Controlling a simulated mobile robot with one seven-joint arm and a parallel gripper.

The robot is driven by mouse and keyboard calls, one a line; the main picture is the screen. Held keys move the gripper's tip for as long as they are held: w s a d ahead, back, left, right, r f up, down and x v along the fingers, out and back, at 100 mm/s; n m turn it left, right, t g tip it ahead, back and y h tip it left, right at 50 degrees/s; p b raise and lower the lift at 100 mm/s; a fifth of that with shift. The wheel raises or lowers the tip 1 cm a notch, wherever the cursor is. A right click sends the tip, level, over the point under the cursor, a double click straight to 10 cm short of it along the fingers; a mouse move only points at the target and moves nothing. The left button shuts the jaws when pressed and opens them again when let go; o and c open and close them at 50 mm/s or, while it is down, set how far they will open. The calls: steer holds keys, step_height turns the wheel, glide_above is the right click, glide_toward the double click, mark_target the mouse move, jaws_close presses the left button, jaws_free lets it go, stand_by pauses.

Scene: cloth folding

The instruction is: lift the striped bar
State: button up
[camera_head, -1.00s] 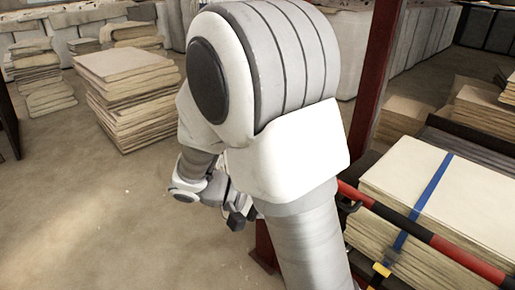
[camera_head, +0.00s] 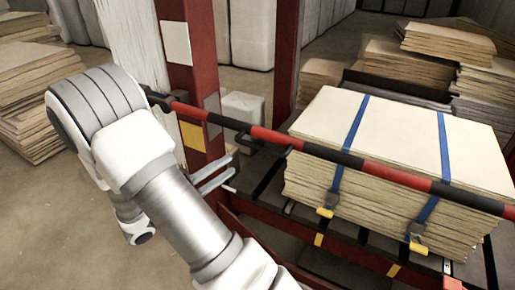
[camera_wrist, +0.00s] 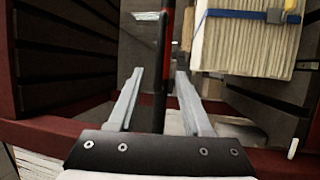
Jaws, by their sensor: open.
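The striped bar (camera_head: 330,165), banded red and black, runs slanting from the red post across the front of the strapped stack in the head view. In the wrist view the bar (camera_wrist: 161,75) runs upright in the picture, between my two pale fingers. My gripper (camera_wrist: 160,72) is open and empty, with a finger on either side of the bar in that picture. In the head view my gripper (camera_head: 234,173) shows as two pale fingers just below the bar, seemingly apart from it. I cannot tell the exact depth between fingers and bar.
A stack of pale sheets (camera_head: 400,140) with blue straps and yellow buckles stands on a dark rack behind the bar. A red post (camera_head: 190,65) stands close to my arm. More stacks (camera_head: 30,110) stand at left. The floor at lower left is clear.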

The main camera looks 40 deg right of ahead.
mark_target(255, 148)
steer(key=d, duration=0.3)
steer(key=d+r, duration=0.1)
steer(key=d, duration=0.6)
steer(key=shift+d+r+b, duration=0.3)
steer(key=shift+r+b, duration=0.1)
jaws_close()
stand_by(0.8)
